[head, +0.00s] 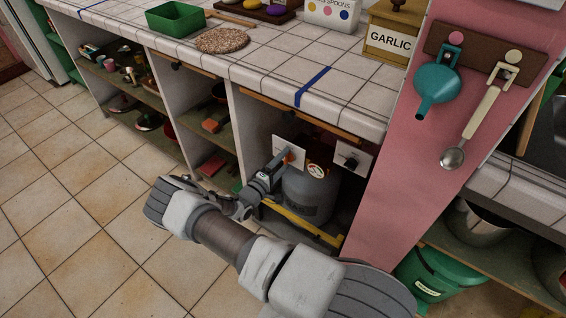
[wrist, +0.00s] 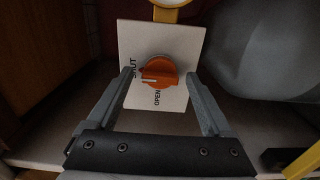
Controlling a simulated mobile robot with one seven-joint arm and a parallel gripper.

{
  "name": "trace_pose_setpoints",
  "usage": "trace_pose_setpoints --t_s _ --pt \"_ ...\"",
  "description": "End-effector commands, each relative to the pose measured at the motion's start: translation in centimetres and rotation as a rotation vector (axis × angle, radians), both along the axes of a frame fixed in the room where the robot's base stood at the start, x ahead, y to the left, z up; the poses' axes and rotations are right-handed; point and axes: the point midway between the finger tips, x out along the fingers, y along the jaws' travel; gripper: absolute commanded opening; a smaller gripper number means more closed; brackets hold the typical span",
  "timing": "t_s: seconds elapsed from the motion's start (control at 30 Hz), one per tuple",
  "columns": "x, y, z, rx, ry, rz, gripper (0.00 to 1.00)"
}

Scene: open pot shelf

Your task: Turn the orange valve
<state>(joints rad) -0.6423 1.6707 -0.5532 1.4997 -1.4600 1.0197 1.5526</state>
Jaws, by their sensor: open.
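The orange valve (wrist: 159,75) is a round knob on a white plate (wrist: 190,45) with the words SHUT and OPEN. Its pale mark points left in the wrist view, close to the word SHUT. My gripper (wrist: 160,78) is open, with one finger on each side of the knob; I cannot tell whether the fingers touch it.
A grey gas cylinder (head: 310,195) stands right beside the plate. A second white plate with a black knob (head: 350,161) is to its right. A yellow bar (head: 300,222) runs low in front of the cylinder. The tiled counter (head: 270,70) lies above, and a pink panel (head: 400,140) is at the right.

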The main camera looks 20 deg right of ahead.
Motion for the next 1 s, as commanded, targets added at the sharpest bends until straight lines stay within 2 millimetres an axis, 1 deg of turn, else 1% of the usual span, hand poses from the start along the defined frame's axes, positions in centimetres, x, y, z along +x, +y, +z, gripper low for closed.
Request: trace_pose_setpoints --t_s 0.07,0.1,0.17,0.2,0.27,0.3,0.37,0.4,0.53,0.77,1.0 --pt "-0.01 0.01 0.00 0.000 0.000 0.000 0.85" --pt "0.00 0.02 0.00 0.000 0.000 0.000 0.78" --pt "-0.02 0.03 -0.01 0.000 0.000 0.000 0.67" --pt "-0.02 0.03 -0.01 0.000 0.000 0.000 0.60" --pt "-0.02 0.03 -0.01 0.000 0.000 0.000 0.49" --pt "-0.02 0.03 -0.01 0.000 0.000 0.000 0.42" --pt "-0.02 0.03 -0.01 0.000 0.000 0.000 0.31" --pt "-0.01 0.04 -0.01 0.000 0.000 0.000 0.24" --pt "-0.02 0.05 0.00 0.000 0.000 0.000 0.01" --pt "-0.02 0.05 0.01 -0.009 0.014 0.000 0.00" --pt "-0.02 0.06 -0.01 -0.066 0.099 0.001 0.00"
